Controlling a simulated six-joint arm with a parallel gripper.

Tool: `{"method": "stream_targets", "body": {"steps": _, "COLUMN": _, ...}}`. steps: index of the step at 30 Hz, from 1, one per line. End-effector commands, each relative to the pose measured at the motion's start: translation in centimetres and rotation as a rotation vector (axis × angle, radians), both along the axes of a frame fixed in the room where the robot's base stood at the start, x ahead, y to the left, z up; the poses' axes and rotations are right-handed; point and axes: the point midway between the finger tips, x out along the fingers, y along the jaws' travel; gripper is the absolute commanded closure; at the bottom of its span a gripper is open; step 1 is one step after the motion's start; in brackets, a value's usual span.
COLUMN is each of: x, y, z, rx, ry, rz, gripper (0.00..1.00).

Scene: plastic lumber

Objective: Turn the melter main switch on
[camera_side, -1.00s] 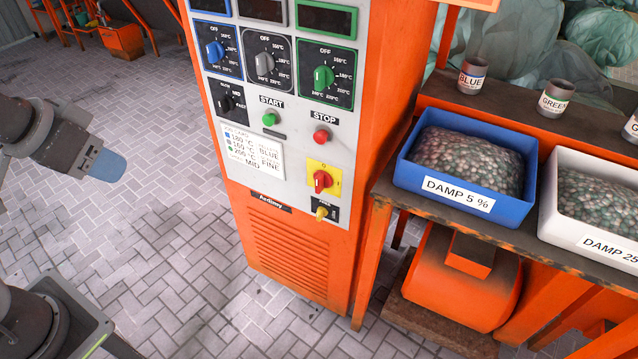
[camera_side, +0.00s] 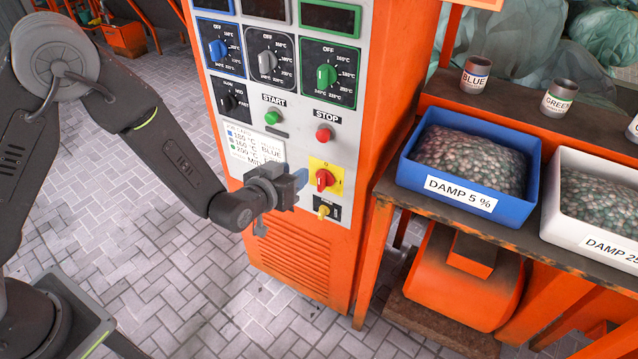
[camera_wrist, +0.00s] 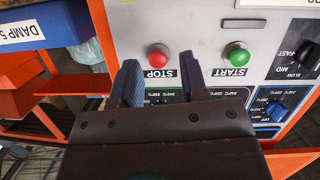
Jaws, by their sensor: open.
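The red rotary main switch (camera_side: 323,180) sits on a yellow plate (camera_side: 337,170) low on the orange and grey melter cabinet. Its handle looks roughly upright; its exact setting is too small to read. My gripper (camera_side: 300,179) is just left of the switch in the side view, fingers pointing at the panel. Whether they touch the switch cannot be told. In the wrist view my gripper (camera_wrist: 160,80) is open, its two blue-dark fingers apart with nothing between them but panel. The main switch does not show in the wrist view.
The red stop button (camera_side: 323,134) and green start button (camera_side: 272,117) are above the switch. A yellow-knobbed selector (camera_side: 322,212) is just below. Temperature knobs fill the upper panel. A bench with a blue bin (camera_side: 408,165) stands close on the right.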

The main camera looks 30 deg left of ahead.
Motion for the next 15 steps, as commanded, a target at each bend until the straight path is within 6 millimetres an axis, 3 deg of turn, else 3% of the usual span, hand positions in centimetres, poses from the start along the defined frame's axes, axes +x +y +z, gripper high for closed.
{"method": "stream_targets", "body": {"steps": 1, "x": -0.4, "y": -0.4, "z": -2.4, "rx": 0.017, "ry": -0.027, "rz": 0.002, "gripper": 0.6}}
{"method": "stream_targets", "body": {"steps": 6, "x": -1.9, "y": -1.0, "z": -7.3, "rx": 0.069, "ry": -0.162, "rz": 0.017, "gripper": 0.6}}
{"method": "stream_targets", "body": {"steps": 10, "x": -3.3, "y": -1.1, "z": -9.5, "rx": 0.1, "ry": -0.237, "rz": 0.018, "gripper": 0.6}}
{"method": "stream_targets", "body": {"steps": 15, "x": -4.0, "y": -1.2, "z": -10.5, "rx": 0.117, "ry": -0.282, "rz": 0.016, "gripper": 0.6}}
